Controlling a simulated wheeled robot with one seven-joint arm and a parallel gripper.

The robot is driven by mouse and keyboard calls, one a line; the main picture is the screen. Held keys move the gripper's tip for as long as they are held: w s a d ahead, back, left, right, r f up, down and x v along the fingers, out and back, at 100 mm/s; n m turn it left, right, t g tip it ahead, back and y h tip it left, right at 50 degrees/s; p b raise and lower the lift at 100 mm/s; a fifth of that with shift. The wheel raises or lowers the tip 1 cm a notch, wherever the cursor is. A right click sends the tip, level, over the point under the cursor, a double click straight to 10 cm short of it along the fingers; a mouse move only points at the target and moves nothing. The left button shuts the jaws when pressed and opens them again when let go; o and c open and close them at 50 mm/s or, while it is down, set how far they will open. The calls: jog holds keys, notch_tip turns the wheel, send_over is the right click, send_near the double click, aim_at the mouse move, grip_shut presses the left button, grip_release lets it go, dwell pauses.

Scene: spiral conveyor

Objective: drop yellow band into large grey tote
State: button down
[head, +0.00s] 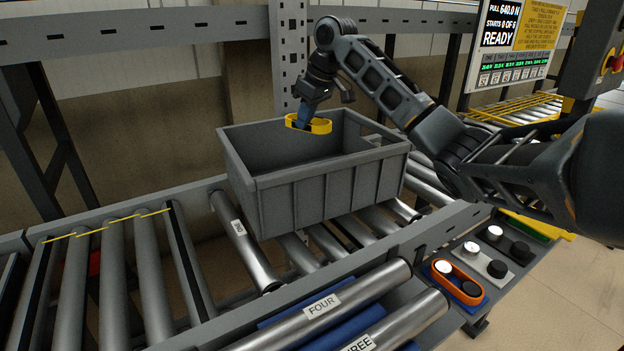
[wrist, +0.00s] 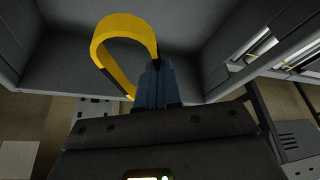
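The large grey tote (head: 330,195) stands on the conveyor rollers in the middle of the head view, open at the top. The yellow band (head: 318,126) is a loop hanging from my gripper (head: 304,117), over the tote's opening near its back wall. In the wrist view, my gripper (wrist: 155,80) has its blue fingers closed together on one side of the yellow band (wrist: 125,25). The tote's grey interior (wrist: 65,60) shows behind the band. The tote's floor is hidden in the head view.
An orange band (head: 457,281) lies around knobs on a panel at the lower right. Loose rollers marked FOUR (head: 320,305) and THREE lie in front. A metal post (head: 289,55) rises behind the tote. A sign (head: 515,40) stands at upper right.

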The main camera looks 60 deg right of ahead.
jog(key=shift+f, duration=0.65)
jog(key=c, duration=1.2)
grip_release()
jog(key=shift+c, duration=0.2)
jog(key=shift+r, duration=0.1)
jog(key=b+v, duration=0.1)
jog(key=v, duration=0.6)
jog(key=shift+s+a+r, duration=0.15)
jog(key=shift+r, duration=0.1)
jog(key=shift+s, duration=0.1)
